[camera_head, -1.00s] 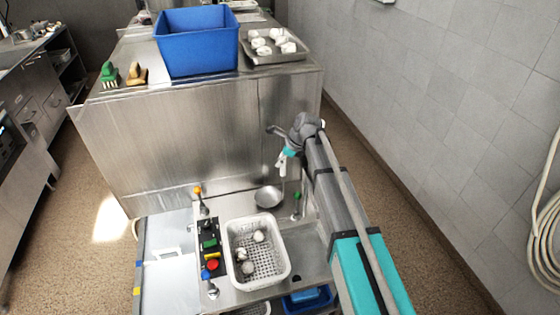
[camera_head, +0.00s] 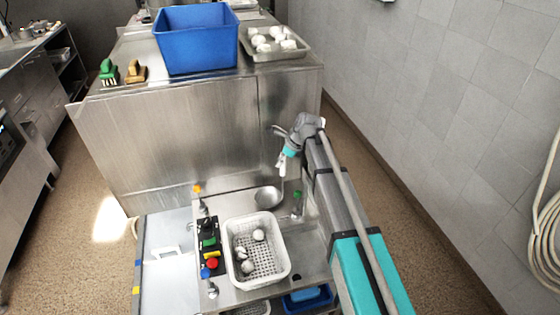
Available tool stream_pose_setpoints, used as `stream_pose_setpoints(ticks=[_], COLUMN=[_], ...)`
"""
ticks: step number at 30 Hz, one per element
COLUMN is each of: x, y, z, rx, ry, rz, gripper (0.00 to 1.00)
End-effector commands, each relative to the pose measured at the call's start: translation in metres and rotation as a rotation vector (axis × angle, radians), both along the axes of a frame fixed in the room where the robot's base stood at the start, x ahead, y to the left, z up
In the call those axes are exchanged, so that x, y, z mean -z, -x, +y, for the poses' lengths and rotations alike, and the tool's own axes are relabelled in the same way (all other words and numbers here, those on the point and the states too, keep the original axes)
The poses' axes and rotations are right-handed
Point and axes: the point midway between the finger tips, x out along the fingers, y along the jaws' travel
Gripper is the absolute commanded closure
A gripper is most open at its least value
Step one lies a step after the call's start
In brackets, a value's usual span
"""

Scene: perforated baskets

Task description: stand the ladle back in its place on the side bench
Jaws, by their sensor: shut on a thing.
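The metal ladle (camera_head: 268,197) hangs upright from my gripper (camera_head: 282,166), its round bowl at the bottom and its handle rising to the fingers. My gripper is shut on the handle. The bowl shows just behind the white perforated basket (camera_head: 286,262), over the steel side bench (camera_head: 312,250); I cannot tell whether it touches the surface. The fingertips are small and partly merged with the handle in this view. The ladle's place on the bench cannot be made out for certain.
The basket holds several whitish round pieces. A control box with coloured buttons (camera_head: 209,243) stands left of it, and a green-topped post (camera_head: 297,203) stands right of the ladle. A large steel block carries a blue tub (camera_head: 196,42) and a tray (camera_head: 275,54).

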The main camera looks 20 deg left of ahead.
Motion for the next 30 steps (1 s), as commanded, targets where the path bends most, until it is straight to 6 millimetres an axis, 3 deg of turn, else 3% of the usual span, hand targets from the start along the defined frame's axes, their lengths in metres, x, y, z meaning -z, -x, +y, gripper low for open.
stream_pose_setpoints(ticks=[1,2,8,23,30], x=[0.000,0.000,0.000,0.000,-0.012], y=[0.000,0.000,0.000,0.000,0.000], z=[0.000,0.000,0.000,0.000,0.000], rx=[0.000,0.000,0.000,0.000,0.000], ry=[0.000,0.000,0.000,0.000,0.000], rz=[0.000,0.000,0.000,0.000,0.000], gripper=[1.00,0.64,0.29,0.29,0.29])
